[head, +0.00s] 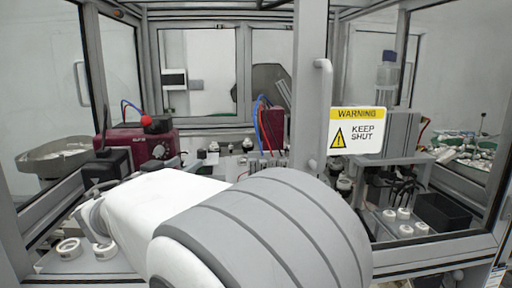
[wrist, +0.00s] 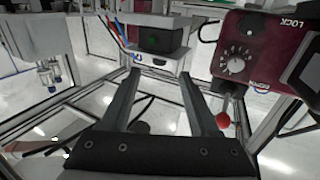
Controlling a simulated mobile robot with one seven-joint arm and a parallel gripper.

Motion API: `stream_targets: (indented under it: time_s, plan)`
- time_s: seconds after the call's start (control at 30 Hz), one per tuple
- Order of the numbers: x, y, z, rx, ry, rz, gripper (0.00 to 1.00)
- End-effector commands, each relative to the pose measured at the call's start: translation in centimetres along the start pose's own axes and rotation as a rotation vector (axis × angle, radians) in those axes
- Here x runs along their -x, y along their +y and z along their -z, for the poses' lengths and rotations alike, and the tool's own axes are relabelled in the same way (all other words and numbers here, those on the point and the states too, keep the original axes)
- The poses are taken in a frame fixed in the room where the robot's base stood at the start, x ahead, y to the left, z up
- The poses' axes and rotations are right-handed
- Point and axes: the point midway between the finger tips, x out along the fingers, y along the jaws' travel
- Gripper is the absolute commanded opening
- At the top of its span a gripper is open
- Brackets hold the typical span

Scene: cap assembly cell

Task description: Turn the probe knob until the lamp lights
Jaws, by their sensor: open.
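A maroon box (head: 128,148) stands at the left in the head view, with a round dial knob (head: 158,151) on its front. In the wrist view the box (wrist: 262,45) is at the upper right, and its pale, marked knob (wrist: 236,65) faces me. I cannot tell for certain that this is the probe knob. My gripper (wrist: 158,74) is open and empty, its fingers to the left of the knob and apart from it. I cannot make out a lit lamp.
A red ball-ended lever (wrist: 222,120) is below the knob in the wrist view. A dark box with a small green mark (wrist: 155,38) is beyond my fingertips. A frame post with a warning sign (head: 357,130) stands right of centre. White rings (head: 68,248) lie at the front left.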

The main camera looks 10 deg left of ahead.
Motion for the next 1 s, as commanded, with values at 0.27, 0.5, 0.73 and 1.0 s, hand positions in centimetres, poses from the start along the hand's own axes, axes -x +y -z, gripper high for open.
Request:
stream_targets:
  time_s: [0.27, 0.5, 0.73, 1.0]
  plan:
    - [-5.9, 0.1, 0.2, 0.001, 0.000, -0.003, 0.62]
    - [-8.4, 0.0, 0.1, 0.001, 0.001, -0.001, 0.62]
    - [-8.8, 0.0, 0.0, 0.000, 0.000, 0.000, 0.62]
    - [-8.8, 0.0, 0.0, 0.000, 0.000, 0.000, 0.35]
